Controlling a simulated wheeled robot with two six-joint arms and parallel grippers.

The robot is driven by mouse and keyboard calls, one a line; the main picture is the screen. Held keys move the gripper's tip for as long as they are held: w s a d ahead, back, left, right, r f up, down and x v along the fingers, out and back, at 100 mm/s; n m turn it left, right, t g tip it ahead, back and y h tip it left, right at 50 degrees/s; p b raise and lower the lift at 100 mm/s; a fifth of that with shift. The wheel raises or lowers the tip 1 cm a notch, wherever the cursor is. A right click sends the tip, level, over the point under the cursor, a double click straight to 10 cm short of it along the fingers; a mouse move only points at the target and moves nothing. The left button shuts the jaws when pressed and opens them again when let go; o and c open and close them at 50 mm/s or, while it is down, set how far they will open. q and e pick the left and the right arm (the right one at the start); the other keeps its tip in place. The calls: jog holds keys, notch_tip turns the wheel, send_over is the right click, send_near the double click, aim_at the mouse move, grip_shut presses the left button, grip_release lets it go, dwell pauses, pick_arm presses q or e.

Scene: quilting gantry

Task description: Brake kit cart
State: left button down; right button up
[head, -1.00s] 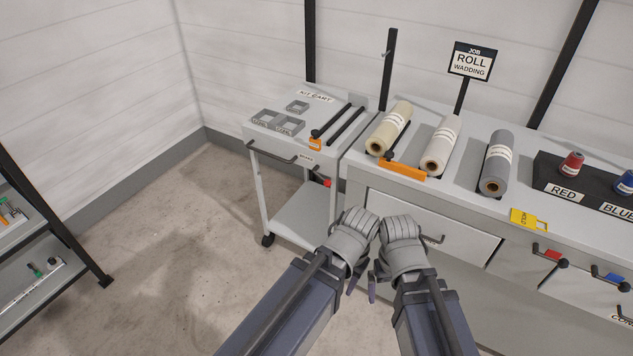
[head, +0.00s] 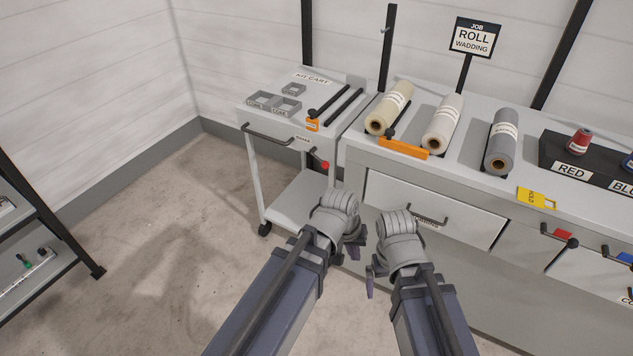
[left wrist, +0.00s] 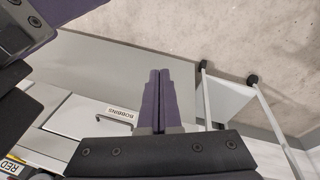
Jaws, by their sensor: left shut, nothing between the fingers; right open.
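The kit cart (head: 250,121) stands left of the bench, upright on black casters. A brake lever with a red knob (head: 325,165) sticks out at its front right, near a small label that seems to read BRAKE (head: 303,139). My left gripper (head: 358,250) is shut and empty, in front of the cart's right side and below the red knob, apart from it. In the left wrist view its fingers (left wrist: 159,90) are together, with the cart's white frame (left wrist: 232,98) to their right. My right gripper (head: 370,282) is open and empty, in front of the bench drawers.
The bench (head: 460,175) holds several rolls and a yellow tag (head: 536,198). A dark-framed shelf (head: 60,235) stands left. The floor (head: 160,240) between shelf and cart is clear.

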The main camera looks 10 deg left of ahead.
pick_arm(q)
jog(key=w+a+f+n+t+h+b, duration=0.2)
jog(key=w+f+n+t+b, duration=0.1)
jog(key=w+n+b, duration=0.4)
jog(key=w+a+f+n+t+h+b, duration=0.2)
jog(key=w+f+n+t+b, duration=0.15)
jog(key=w+b, duration=0.4)
jog(key=w+a+n+t+y+b, duration=0.2)
jog(key=w+a+n+t+b, duration=0.2)
jog(key=a+n, duration=0.3)
jog(key=w+a+f+n+t+y+b, duration=0.1)
jog(key=w+a+n+t+b, duration=0.3)
jog(key=a, duration=0.8)
jog(key=w+n+y+b, duration=0.1)
jog(key=w+n, duration=0.1)
jog(key=n, duration=0.1)
jog(key=shift+a+f+y, duration=0.15)
jog(key=shift+y, duration=0.25)
pick_arm(e)
notch_tip(320, 180, down, 26)
pick_arm(q)
jog(key=shift+w, duration=0.2)
pick_arm(e)
jog(key=shift+d, duration=0.1)
